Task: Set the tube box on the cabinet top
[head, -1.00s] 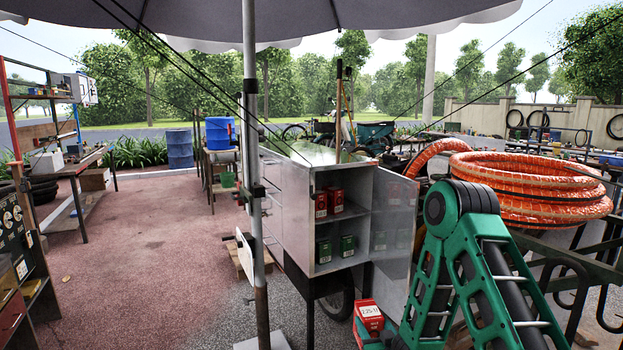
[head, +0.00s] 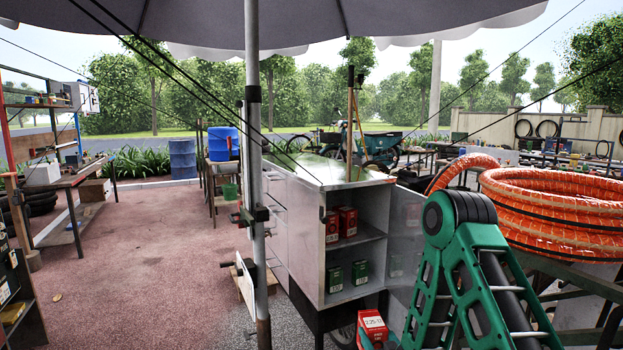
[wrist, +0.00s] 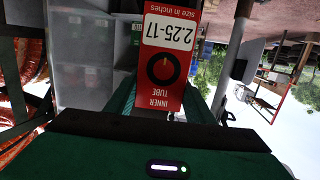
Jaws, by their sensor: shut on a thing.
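The tube box (head: 373,325) is red with a white label, low in front of the cabinet in the head view. In the wrist view the tube box (wrist: 164,65) appears upside down, its label reading 2.25-17. My gripper (wrist: 158,100) is shut on it, with green fingers on either side; in the head view the fingers are mostly cut off by the lower edge. The cabinet top (head: 325,174) is a flat, shiny metal surface, higher than the box and behind it. The box is apart from the cabinet top.
The cabinet's open front holds red boxes (head: 347,221) above and green boxes (head: 334,278) below; its door (head: 404,235) stands open to the right. An umbrella pole (head: 254,150) rises just left. Orange hose coils (head: 560,215) lie right. Long handles (head: 351,130) rise behind the top.

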